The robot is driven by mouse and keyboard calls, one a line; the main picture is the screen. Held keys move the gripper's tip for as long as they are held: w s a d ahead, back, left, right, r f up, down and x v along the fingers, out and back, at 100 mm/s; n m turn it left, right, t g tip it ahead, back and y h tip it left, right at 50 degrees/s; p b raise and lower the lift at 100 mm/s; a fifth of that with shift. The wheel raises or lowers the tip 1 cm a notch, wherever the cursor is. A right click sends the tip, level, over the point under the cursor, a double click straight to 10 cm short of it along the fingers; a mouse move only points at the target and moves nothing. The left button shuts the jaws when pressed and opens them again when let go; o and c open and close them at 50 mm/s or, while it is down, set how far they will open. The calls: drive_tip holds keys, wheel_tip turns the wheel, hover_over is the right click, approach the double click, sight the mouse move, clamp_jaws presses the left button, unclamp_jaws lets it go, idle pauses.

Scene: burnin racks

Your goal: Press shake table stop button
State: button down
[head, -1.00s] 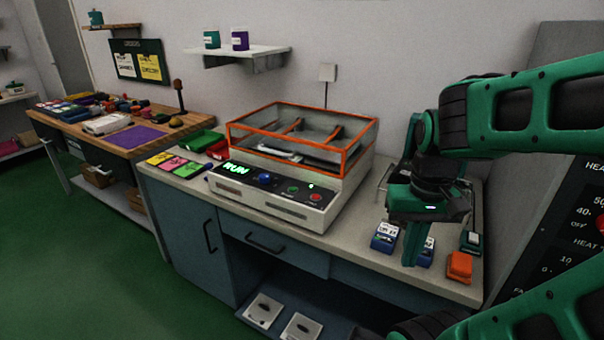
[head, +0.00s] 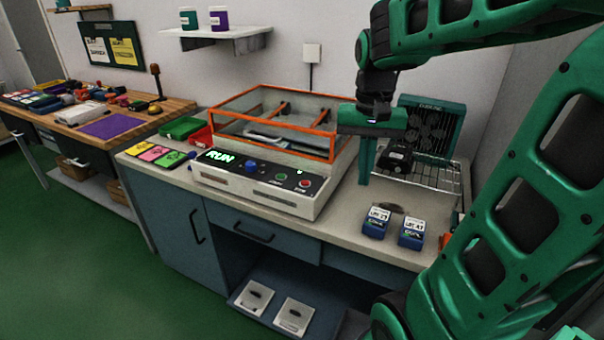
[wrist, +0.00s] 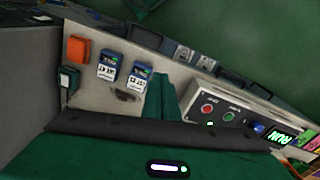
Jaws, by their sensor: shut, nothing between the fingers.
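The shake table (head: 255,197) stands on the bench, with an orange-framed clear cover and a front panel. Its lit display (head: 221,156) reads RUN. The red stop button (head: 305,183) is at the panel's right end, beside a green button (head: 281,177); the red button also shows in the wrist view (wrist: 207,111). My gripper (head: 364,182) is shut and empty, pointing down over the bench to the right of the panel, apart from the red button. In the wrist view my green fingers (wrist: 166,88) lie beside the panel's button end.
Two blue labelled boxes (head: 376,222) (head: 411,233) stand at the bench's front right. A wire rack (head: 440,177) and a green fan unit (head: 430,125) are behind my gripper. Green (head: 180,128) and red (head: 200,137) bins sit left of the shake table.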

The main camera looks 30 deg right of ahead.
sight(305, 182)
drive_tip(key=w+a+r+m, duration=0.1)
drive_tip(key=w+r, duration=0.1)
drive_tip(key=w, duration=0.7)
drive_tip(key=w+a+r+m, duration=0.1)
drive_tip(key=w+a, duration=0.1)
drive_tip(key=w, duration=0.8)
drive_tip(key=shift+w+a+r+m, duration=0.2)
drive_tip(key=shift+w+r+m, duration=0.1)
drive_tip(key=shift+r+m, duration=0.1)
drive_tip(key=shift+f, duration=0.1)
wheel_tip(305, 182, down, 14)
